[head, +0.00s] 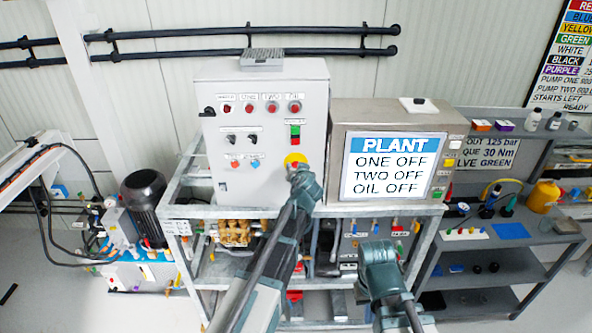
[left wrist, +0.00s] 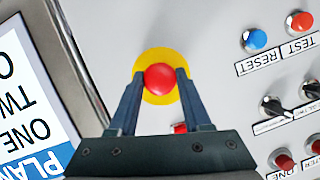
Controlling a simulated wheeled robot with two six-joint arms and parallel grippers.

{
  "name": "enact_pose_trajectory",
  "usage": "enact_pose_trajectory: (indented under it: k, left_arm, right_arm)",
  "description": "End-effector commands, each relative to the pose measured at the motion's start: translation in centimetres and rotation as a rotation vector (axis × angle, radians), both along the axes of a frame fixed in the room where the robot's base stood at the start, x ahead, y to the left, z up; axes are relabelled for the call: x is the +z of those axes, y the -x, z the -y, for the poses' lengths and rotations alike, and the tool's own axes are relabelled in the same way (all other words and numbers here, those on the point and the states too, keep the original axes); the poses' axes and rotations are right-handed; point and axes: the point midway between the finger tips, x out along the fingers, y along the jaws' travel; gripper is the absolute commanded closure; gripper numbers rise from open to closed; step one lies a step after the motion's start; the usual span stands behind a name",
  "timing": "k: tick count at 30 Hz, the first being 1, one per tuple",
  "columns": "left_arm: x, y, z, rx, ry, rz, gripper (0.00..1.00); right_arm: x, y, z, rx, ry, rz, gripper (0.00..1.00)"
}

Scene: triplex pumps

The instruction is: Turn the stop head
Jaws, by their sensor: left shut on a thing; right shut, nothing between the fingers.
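The stop head is a round red knob (left wrist: 160,79) on a yellow disc (left wrist: 151,56), on the front of the grey control cabinet (head: 262,172). In the head view only the yellow disc (head: 294,158) shows clearly, because my left gripper (head: 298,170) covers the red knob. In the left wrist view my left gripper (left wrist: 160,74) has one finger on each side of the red knob and is shut on it. My right gripper (head: 377,252) is shut and empty, in front of the lower frame, well below the screen.
Right of the cabinet a screen (head: 394,166) reads PLANT, ONE OFF, TWO OFF, OIL OFF. Blue and red buttons and black switches sit beside the stop head in the left wrist view. A black motor (head: 143,190) stands left and a grey shelf (head: 478,243) stands right.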

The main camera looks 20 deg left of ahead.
Motion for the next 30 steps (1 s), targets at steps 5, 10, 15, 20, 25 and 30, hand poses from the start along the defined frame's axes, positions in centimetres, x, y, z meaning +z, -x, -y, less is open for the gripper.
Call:
enact_pose_trajectory:
  k: [5,10,15,20,25,30]
  left_arm:
    - [0.0,0.0,0.0,0.001,-0.019,-0.006,1.0]
    - [0.0,0.0,0.0,0.001,-0.017,-0.006,1.0]
    - [0.0,0.0,0.0,0.001,-0.016,-0.005,0.21]
    - [0.0,0.0,0.0,0.0,-0.016,-0.005,0.2]
    - [0.1,0.2,0.1,0.0,-0.016,-0.005,0.2]
    - [1.1,2.2,0.8,-0.001,-0.014,-0.004,0.2]
  right_arm:
    - [-0.1,0.0,0.0,0.0,0.0,0.0,1.0]
    - [-0.1,0.0,0.0,0.0,0.0,0.0,1.0]
    - [-0.1,0.0,0.0,0.0,0.0,0.0,1.0]
    - [0.0,0.0,0.0,0.0,0.0,0.0,1.0]
    - [0.1,0.0,0.0,0.0,0.0,0.0,1.0]
    - [1.1,0.0,0.0,0.001,0.0,0.0,1.0]
